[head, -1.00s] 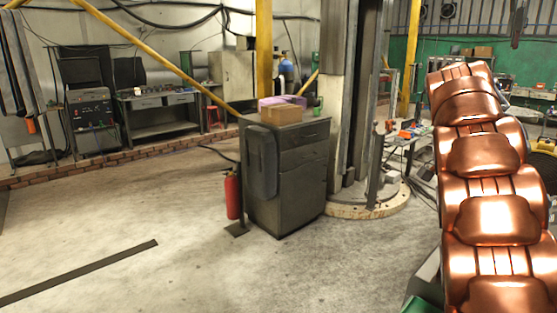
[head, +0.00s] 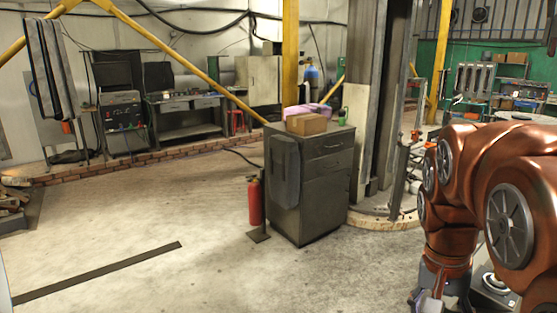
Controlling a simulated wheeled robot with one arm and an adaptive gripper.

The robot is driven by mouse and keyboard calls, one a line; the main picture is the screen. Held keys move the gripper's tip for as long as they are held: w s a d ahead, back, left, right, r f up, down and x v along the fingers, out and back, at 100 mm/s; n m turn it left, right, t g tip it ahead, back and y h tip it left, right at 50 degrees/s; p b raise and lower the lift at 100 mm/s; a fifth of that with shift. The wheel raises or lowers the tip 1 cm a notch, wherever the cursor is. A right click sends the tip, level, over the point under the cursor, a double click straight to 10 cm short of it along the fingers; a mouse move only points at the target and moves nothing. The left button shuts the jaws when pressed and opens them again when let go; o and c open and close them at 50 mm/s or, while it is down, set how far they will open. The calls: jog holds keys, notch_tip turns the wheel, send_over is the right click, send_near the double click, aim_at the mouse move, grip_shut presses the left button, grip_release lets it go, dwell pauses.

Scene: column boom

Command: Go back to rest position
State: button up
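My copper-coloured arm fills the right side of the head view, bent over, with round grey joint covers showing. One part of it hangs down to a grey section at the bottom edge of the picture. My gripper's fingers do not show; what lies below that edge is hidden. No object is seen held.
A grey cabinet (head: 309,190) bears a cardboard box (head: 306,124) and a purple item (head: 310,109). A red fire extinguisher (head: 255,201) stands at its left. A tall column (head: 363,100) stands behind it. A workbench (head: 188,116) lines the back wall. Open floor spreads at left.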

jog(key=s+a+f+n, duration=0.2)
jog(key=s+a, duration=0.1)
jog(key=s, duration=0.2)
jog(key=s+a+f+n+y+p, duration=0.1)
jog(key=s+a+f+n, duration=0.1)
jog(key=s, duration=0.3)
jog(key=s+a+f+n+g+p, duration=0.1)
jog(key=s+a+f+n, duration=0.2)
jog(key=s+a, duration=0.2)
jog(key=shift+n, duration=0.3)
